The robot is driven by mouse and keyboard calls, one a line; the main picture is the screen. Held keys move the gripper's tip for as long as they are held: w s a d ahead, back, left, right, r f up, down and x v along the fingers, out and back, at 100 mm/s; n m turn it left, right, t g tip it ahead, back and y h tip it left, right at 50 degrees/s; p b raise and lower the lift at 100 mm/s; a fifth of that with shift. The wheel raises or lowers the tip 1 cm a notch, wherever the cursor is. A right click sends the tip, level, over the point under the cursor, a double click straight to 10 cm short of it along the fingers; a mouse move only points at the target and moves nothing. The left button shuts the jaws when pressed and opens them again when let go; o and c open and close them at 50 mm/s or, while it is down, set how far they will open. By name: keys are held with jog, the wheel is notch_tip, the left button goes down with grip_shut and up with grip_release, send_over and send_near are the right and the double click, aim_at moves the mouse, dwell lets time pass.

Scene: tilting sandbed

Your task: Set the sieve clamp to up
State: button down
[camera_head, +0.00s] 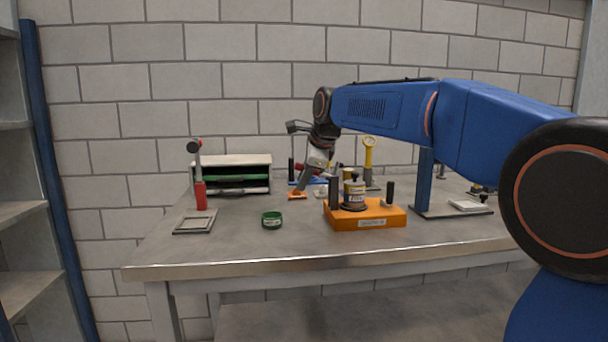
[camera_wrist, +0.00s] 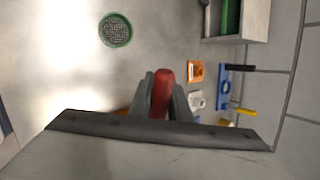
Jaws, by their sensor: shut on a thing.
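In the wrist view my gripper (camera_wrist: 160,88) is shut on a red handle (camera_wrist: 161,92), with one dark finger on each side of it. In the head view my gripper (camera_head: 303,186) hangs tilted, behind and left of the orange base (camera_head: 370,219). That base carries a brass sieve stack (camera_head: 354,193) with a black knob on top, between two dark posts. A sliver of orange shows beside the fingers in the wrist view. The red handle's lower end and its pivot are hidden, so I cannot tell its tilt or how it joins the base.
A green ring-shaped sieve (camera_head: 272,220) lies on the grey table; it also shows in the wrist view (camera_wrist: 115,30). A red-handled stand (camera_head: 201,195) and flat frame (camera_head: 195,225) are left. A shelf box (camera_head: 231,161) stands behind. A yellow-topped stand (camera_head: 369,155) is behind the base.

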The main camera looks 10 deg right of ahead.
jog(key=shift+f+h, duration=0.3)
jog(key=shift+f, duration=0.2)
jog(key=c, duration=1.6)
grip_release()
jog(key=shift+c, duration=0.2)
jog(key=v, duration=1.7)
jog(key=shift+r, duration=0.35)
